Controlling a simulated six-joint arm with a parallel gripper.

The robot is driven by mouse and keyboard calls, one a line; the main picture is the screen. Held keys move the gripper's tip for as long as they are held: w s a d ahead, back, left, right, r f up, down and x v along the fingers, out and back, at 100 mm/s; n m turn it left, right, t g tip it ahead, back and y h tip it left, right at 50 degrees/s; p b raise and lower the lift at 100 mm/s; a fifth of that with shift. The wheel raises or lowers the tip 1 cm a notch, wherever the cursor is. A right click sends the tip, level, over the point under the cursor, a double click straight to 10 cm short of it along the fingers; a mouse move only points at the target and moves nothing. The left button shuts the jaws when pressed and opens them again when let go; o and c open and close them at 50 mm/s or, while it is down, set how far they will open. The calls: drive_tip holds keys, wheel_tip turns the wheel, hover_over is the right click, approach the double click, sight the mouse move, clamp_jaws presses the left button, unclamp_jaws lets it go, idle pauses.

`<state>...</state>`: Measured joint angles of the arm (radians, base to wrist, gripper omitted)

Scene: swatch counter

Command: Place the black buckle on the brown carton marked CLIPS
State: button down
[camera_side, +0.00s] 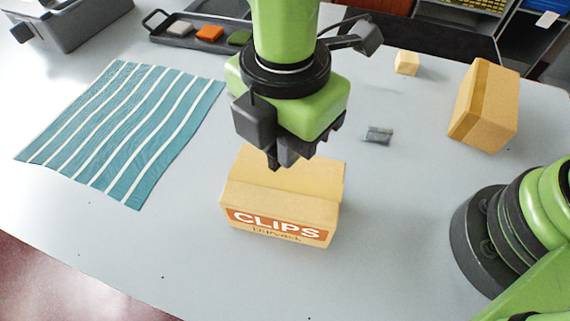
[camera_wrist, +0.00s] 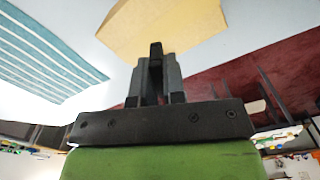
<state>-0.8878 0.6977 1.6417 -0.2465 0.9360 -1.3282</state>
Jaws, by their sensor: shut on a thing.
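The brown carton (camera_side: 280,193) with an orange CLIPS label on its front stands in the middle of the table. Its plain top (camera_wrist: 185,25) also shows in the wrist view. My gripper (camera_side: 283,160) points down over the carton's top in the side view. Its fingers (camera_wrist: 157,75) are shut on a small black piece, the black buckle (camera_wrist: 155,50), which shows between the fingertips in the wrist view. In the side view the buckle is hard to tell from the dark fingers. I cannot tell whether it touches the carton.
A striped teal cloth (camera_side: 125,130) lies at the left. A dark tray (camera_side: 180,40) with coloured pieces is at the back. A small grey piece (camera_side: 379,135), a wooden block (camera_side: 407,62) and a plain carton (camera_side: 484,105) are at the right. The front table is clear.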

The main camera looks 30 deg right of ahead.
sight(285, 181)
drive_tip(key=shift+f, duration=2.7)
drive_tip(key=c, duration=1.2)
unclamp_jaws()
drive_tip(key=shift+f, duration=0.1)
wheel_tip(285, 181, up, 11)
drive_tip(key=shift+r, duration=0.65)
drive_tip(key=shift+d+r, duration=0.1)
